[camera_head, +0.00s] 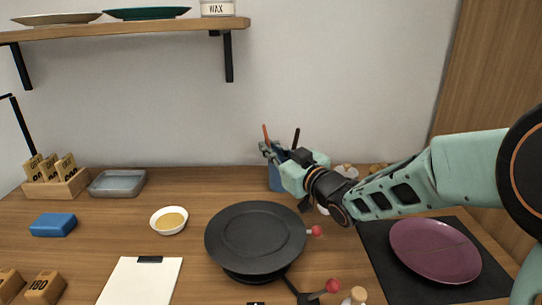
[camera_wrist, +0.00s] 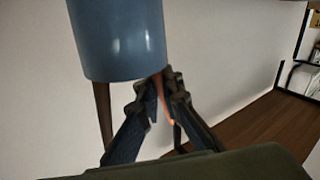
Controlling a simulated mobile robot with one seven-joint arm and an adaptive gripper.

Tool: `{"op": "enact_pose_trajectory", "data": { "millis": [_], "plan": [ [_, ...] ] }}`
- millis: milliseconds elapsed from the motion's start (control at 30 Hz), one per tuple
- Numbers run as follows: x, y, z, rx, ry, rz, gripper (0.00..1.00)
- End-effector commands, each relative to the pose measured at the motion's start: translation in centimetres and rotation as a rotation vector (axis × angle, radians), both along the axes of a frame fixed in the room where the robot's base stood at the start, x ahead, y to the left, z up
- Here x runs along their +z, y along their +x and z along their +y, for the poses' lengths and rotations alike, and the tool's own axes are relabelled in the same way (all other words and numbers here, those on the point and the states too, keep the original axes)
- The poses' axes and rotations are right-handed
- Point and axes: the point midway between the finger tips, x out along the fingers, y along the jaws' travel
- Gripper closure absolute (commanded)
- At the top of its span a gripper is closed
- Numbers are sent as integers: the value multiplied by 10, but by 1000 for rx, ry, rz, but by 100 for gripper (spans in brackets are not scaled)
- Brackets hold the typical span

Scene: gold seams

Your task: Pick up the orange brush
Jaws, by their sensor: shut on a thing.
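The orange brush (camera_head: 265,132) sticks up at the blue cup (camera_head: 275,180) at the back of the table. My gripper (camera_head: 267,149) reaches in from the right and is shut on the brush just above the cup. The wrist view, where the cup (camera_wrist: 118,40) appears upside down, shows my gripper (camera_wrist: 160,82) closed around the orange brush (camera_wrist: 164,104) close by the cup's mouth. The brush's lower end is hidden, so I cannot tell how deep it sits in the cup.
A dark brown stick (camera_head: 296,137) stands beside the brush, close to my gripper. A black round turntable (camera_head: 255,237) stands in front. A purple plate (camera_head: 435,250) lies on a dark mat at right. A shelf (camera_head: 130,30) hangs upper left.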

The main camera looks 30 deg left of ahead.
Motion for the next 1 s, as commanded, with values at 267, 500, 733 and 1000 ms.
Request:
{"op": "enact_pose_trajectory", "data": {
  "millis": [267,500,733,1000],
  "plan": [
    [1,0,0,0,0,0,100],
    [36,0,0,0,1,-4,100],
    [81,0,-1,-1,0,-4,100],
    [101,0,0,0,0,0,100]
  ]
}}
